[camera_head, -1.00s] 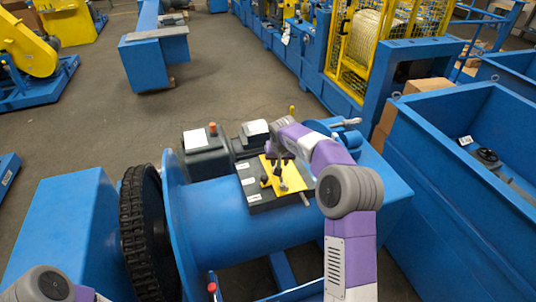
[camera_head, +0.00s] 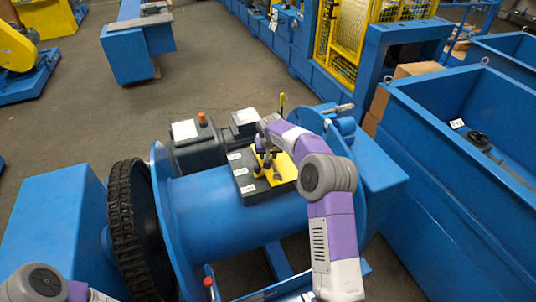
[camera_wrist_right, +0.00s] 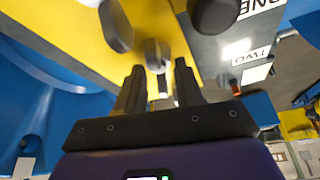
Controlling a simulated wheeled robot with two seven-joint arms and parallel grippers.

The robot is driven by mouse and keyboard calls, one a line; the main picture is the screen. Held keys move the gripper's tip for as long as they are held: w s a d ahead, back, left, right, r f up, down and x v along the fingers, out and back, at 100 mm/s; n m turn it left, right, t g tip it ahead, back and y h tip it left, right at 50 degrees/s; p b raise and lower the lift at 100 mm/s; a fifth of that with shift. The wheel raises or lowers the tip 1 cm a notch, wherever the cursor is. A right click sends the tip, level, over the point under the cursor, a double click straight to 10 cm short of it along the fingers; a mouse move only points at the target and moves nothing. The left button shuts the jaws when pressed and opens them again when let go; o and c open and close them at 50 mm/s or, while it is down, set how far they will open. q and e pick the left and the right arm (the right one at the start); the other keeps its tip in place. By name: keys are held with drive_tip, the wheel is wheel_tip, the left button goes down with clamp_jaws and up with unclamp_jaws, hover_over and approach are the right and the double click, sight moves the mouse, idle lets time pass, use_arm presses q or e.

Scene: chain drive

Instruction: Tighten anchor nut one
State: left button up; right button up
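A yellow plate (camera_head: 284,166) with dark knobs and fittings lies on a dark, labelled panel (camera_head: 247,177) on top of the blue drum housing. In the right wrist view, the yellow plate (camera_wrist_right: 60,25) fills the upper left, and dark rounded knobs (camera_wrist_right: 213,14) stand near the labels ONE and TWO. A grey nut-like piece (camera_wrist_right: 154,54) sits just beyond my right fingertips. My right gripper (camera_wrist_right: 160,88) is open, its two dark fingers apart, with a small pale stem showing between them. I cannot tell whether they touch it. Of my left arm, only a link shows at lower left.
A black chain (camera_head: 136,228) runs around a wheel left of the blue drum (camera_head: 213,213). A grey box with an orange button (camera_head: 200,120) stands behind the panel. A large blue bin (camera_head: 450,150) is at right.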

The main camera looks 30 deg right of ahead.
drive_tip(key=shift+c, duration=0.4)
clamp_jaws()
drive_tip(key=shift+m, duration=0.4)
drive_tip(key=shift+r+m+h, duration=0.1)
drive_tip(key=shift+m+h, duration=0.4)
drive_tip(key=shift+m, duration=0.5)
drive_tip(key=m+g+p, duration=0.1)
drive_tip(key=m, duration=0.1)
drive_tip(key=shift+m+h, duration=0.3)
drive_tip(key=shift+h, duration=0.1)
drive_tip(key=m+g+p, duration=0.1)
drive_tip(key=m, duration=0.1)
drive_tip(key=m+p, duration=0.1)
drive_tip(key=m, duration=0.1)
drive_tip(key=shift+r+m+g+h+p, duration=0.1)
drive_tip(key=shift+m+g+h+p, duration=0.2)
drive_tip(key=shift+g+h+p, duration=0.1)
drive_tip(key=shift+s+m+g+p, duration=0.1)
drive_tip(key=shift+m+g+p, duration=0.6)
drive_tip(key=shift+m+p, duration=1.2)
drive_tip(key=shift+d+m, duration=0.1)
drive_tip(key=shift+m, duration=0.5)
